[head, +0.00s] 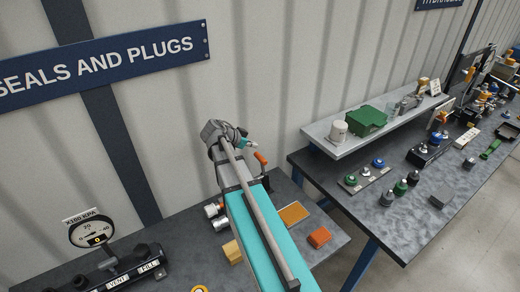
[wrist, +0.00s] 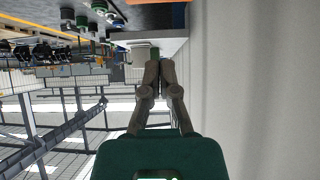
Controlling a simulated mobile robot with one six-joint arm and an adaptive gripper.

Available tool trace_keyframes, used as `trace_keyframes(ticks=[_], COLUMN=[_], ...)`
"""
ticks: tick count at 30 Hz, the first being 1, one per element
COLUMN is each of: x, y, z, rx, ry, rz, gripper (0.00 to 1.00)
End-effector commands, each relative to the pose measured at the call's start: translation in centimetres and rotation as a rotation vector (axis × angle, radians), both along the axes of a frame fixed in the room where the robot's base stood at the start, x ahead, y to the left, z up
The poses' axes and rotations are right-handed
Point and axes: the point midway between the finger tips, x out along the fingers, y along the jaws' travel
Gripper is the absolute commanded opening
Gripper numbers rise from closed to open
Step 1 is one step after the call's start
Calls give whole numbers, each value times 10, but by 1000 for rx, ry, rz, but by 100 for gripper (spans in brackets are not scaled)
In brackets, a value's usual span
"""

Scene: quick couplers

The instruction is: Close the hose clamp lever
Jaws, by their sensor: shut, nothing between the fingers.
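My gripper (wrist: 158,68) shows in the wrist view with its two grey fingers together and nothing between them. In the head view my wrist is raised above the left bench, beside the wall. An orange-handled lever (head: 260,158) stands up just below and to the right of my wrist in the head view, apart from the fingers as far as I can see. It may be the hose clamp lever. Its lower part and the clamp are hidden behind my arm. An orange strip (wrist: 150,2) crosses the top edge of the wrist view; I cannot tell what it is.
On the left bench lie an orange block (head: 319,237), a yellow block (head: 233,251), silver fittings (head: 218,223) and a gauge (head: 92,229) with a black manifold. The right bench (head: 420,225) carries several couplers and a shelf with a green box (head: 366,119). The ribbed wall is close behind.

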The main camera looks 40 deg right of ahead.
Motion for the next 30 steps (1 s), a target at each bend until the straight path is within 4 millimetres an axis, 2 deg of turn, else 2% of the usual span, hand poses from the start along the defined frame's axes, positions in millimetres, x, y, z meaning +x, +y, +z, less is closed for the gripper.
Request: trace_keyframes(ticks=[1,8,30], x=[1,3,3], y=[-4,-15,-21], z=[11,22,14], rx=[23,121,151], ry=[0,-8,-11], rz=[-1,1,3], gripper=[0,0,0])
